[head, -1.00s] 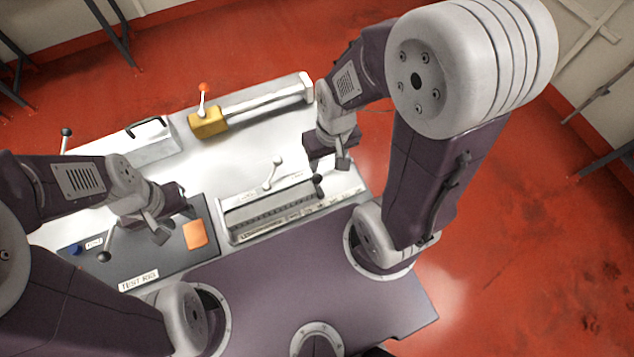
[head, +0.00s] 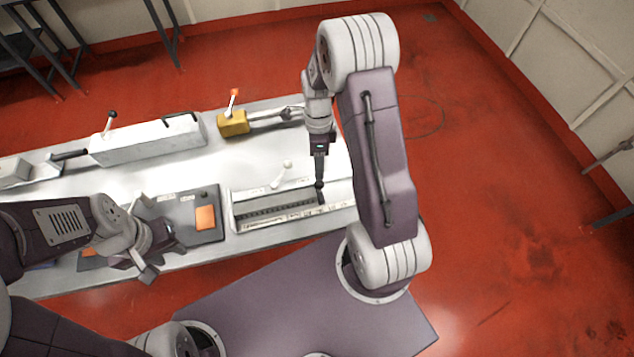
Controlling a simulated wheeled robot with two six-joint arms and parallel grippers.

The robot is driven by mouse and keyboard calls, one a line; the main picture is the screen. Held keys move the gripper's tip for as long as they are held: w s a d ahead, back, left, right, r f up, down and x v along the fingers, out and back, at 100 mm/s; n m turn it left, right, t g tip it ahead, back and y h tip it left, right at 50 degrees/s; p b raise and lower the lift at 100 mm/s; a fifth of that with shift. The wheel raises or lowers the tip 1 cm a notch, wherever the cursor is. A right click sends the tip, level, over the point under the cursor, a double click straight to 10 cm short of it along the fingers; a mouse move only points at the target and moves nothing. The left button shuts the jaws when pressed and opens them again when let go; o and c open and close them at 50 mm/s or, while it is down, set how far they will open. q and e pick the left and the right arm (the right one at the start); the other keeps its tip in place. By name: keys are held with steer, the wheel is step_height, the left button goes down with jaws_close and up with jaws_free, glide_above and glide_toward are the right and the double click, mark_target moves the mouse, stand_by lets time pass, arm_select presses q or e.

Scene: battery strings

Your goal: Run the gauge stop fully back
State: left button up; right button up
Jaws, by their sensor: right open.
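A long grey channel with a slot and a marked front edge (head: 285,222) lies on the bench. A black knob (head: 320,186) stands on it, right of its middle. I cannot tell for certain which part is the gauge stop. My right gripper (head: 320,180) points down at the black knob, its tips at or just above it; it is open, and contact is too small to make out. My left gripper (head: 160,262) hangs over the dark panel at left; its jaw gap is unclear.
A yellow block (head: 233,123) with a red-tipped lever sits on a rail behind. A white box (head: 150,143) with a black handle is at back left. An orange pad (head: 205,217) lies on the dark panel.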

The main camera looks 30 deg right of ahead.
mark_target(320, 181)
steer(key=f, duration=0.1)
steer(key=s+f, duration=0.1)
steer(key=f, duration=0.1)
steer(key=s+a+f, duration=0.1)
steer(key=shift+s+f, duration=0.25)
steer(key=f, duration=0.3)
steer(key=shift+w+f+p, duration=0.2)
steer(key=shift+f+p, duration=0.1)
steer(key=shift+p, duration=0.1)
steer(key=shift+s+r, duration=0.1)
steer(key=shift+s, duration=0.1)
steer(key=c, duration=0.4)
arm_select(q)
steer(key=shift+s+a+r, duration=0.1)
steer(key=shift+s+r, duration=0.4)
steer(key=shift+s, duration=0.05)
arm_select(e)
jaws_close()
